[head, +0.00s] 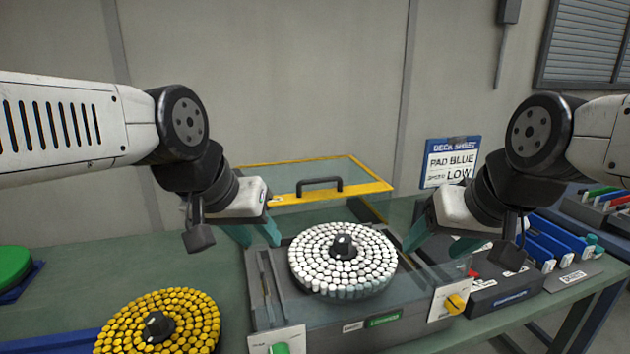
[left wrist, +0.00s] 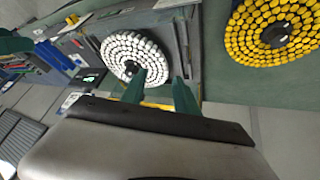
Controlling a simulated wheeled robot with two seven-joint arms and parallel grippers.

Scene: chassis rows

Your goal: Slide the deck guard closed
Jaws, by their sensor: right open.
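The deck guard (head: 357,188) is a clear cover with a yellow frame and a black handle (head: 320,185). It sits at the back of the grey deck (head: 265,312), behind a round pad of white pegs (head: 343,258) with a black knob, which is uncovered. My left gripper (head: 254,234) is open and empty over the deck's back left, in front of the guard's left end and apart from the handle. Its teal fingers stand apart in the left wrist view (left wrist: 158,92). My right gripper (head: 438,240) is open and empty at the deck's right side.
A yellow peg pad (head: 158,324) lies at front left, and a green disc (head: 12,266) at far left. A dark box (head: 500,288) and a rack of blue pieces (head: 560,240) stand right. A deck sheet (head: 450,162) reads "PAD BLUE LOW". An orange knob (head: 454,304) is at the deck's front right.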

